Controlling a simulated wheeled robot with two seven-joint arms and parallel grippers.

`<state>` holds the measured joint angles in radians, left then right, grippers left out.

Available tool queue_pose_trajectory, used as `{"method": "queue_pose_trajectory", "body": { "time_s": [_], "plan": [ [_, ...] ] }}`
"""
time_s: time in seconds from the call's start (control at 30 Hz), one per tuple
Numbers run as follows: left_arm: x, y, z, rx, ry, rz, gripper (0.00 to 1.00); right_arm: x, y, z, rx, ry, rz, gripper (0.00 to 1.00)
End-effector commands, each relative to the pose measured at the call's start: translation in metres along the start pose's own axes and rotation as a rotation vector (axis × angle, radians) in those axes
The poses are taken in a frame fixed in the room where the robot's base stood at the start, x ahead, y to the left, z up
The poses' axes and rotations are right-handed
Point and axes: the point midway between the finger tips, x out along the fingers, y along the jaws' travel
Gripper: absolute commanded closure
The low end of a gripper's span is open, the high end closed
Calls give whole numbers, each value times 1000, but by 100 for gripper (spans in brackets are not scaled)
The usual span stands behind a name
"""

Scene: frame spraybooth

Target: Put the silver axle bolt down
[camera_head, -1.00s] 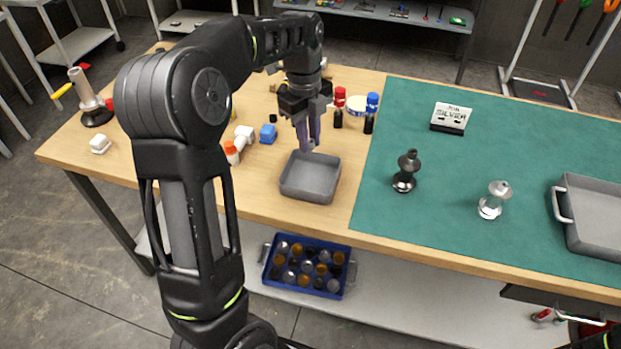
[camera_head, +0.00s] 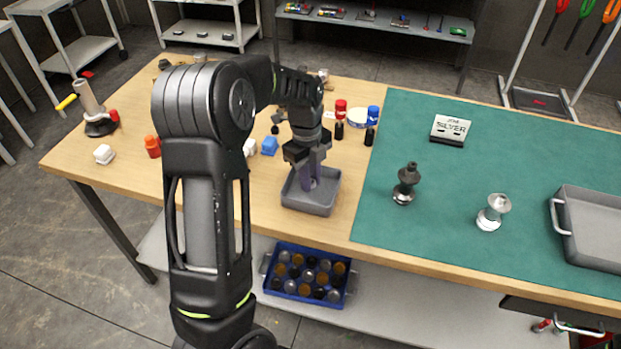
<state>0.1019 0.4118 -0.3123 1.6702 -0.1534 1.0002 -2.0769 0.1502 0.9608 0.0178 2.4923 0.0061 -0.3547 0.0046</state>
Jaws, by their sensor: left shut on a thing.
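My left gripper (camera_head: 309,182) points straight down into the small grey tray (camera_head: 324,208) on the wooden part of the bench. Its fingertips are inside the tray's walls, near its middle. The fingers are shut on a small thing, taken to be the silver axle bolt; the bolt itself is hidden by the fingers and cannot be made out. I cannot tell whether it touches the tray floor. My right gripper is not in view.
On the green mat (camera_head: 440,220) are a black part (camera_head: 406,184), a silver part (camera_head: 493,212), a "SILVER" sign (camera_head: 449,129) and a larger grey tray (camera_head: 598,228).

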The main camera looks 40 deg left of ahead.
Motion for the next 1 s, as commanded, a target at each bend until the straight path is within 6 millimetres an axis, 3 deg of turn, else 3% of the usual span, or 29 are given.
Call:
{"method": "queue_pose_trajectory", "body": {
  "time_s": [0.43,0.47,0.7,1.0],
  "plan": [
    [11,0,1,-1,0,-1,100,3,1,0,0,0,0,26],
    [10,0,1,-1,0,-1,80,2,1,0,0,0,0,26],
    [9,0,1,-1,0,-1,60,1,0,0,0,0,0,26],
    [7,0,0,-1,0,-1,59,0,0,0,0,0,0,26]
  ]
}}
